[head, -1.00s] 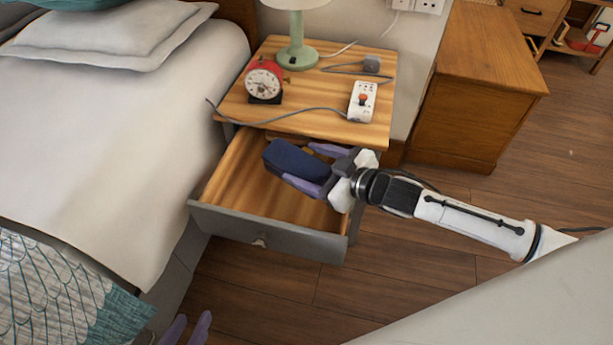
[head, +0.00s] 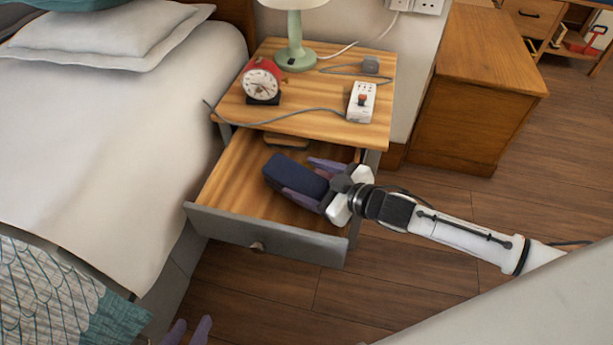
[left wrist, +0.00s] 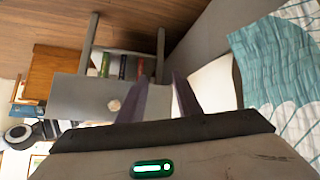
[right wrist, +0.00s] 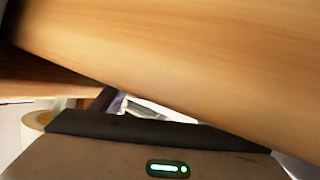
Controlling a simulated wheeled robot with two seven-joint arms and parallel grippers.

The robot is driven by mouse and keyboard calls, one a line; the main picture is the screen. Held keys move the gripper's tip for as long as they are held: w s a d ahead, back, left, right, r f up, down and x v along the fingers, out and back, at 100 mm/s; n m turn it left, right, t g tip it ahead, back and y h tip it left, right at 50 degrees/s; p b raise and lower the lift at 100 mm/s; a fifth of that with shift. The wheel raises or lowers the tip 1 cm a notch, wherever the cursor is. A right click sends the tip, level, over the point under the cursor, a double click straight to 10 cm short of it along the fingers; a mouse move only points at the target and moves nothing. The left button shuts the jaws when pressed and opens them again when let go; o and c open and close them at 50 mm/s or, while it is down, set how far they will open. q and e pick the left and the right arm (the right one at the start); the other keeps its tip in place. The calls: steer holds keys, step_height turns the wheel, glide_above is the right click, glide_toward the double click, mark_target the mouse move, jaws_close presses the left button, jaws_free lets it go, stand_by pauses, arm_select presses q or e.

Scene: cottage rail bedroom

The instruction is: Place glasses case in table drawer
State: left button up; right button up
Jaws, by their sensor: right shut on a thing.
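The dark blue glasses case (head: 292,172) is in my right gripper (head: 306,181), whose purple fingers lie along its two sides. It is low within the pulled-out table drawer (head: 236,165); I cannot tell whether it touches the drawer floor. In the right wrist view a wooden surface (right wrist: 200,50) fills most of the picture and the case is not clear. My left gripper (head: 188,332) is empty, its fingers apart, at the bottom edge; its fingers also show in the left wrist view (left wrist: 166,98).
The bedside table top (head: 320,105) overhangs the drawer's back. It carries a red alarm clock (head: 262,82), a green lamp (head: 295,45) and a white socket box (head: 361,102) with cables. The bed (head: 110,130) stands close on the left.

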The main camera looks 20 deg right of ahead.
steer(key=o, duration=1.5)
steer(key=shift+c, duration=0.2)
steer(key=shift+r, duration=0.1)
steer(key=shift+r, duration=0.2)
arm_select(q)
steer(key=p, duration=0.1)
steer(key=r+p, duration=0.1)
steer(key=p, duration=0.1)
steer(key=shift+s+a+r+p, duration=0.15)
steer(key=shift+s+a+p, duration=0.05)
steer(key=shift+a+p, duration=0.15)
arm_select(e)
steer(key=v, duration=1.2)
steer(key=shift+r, duration=0.35)
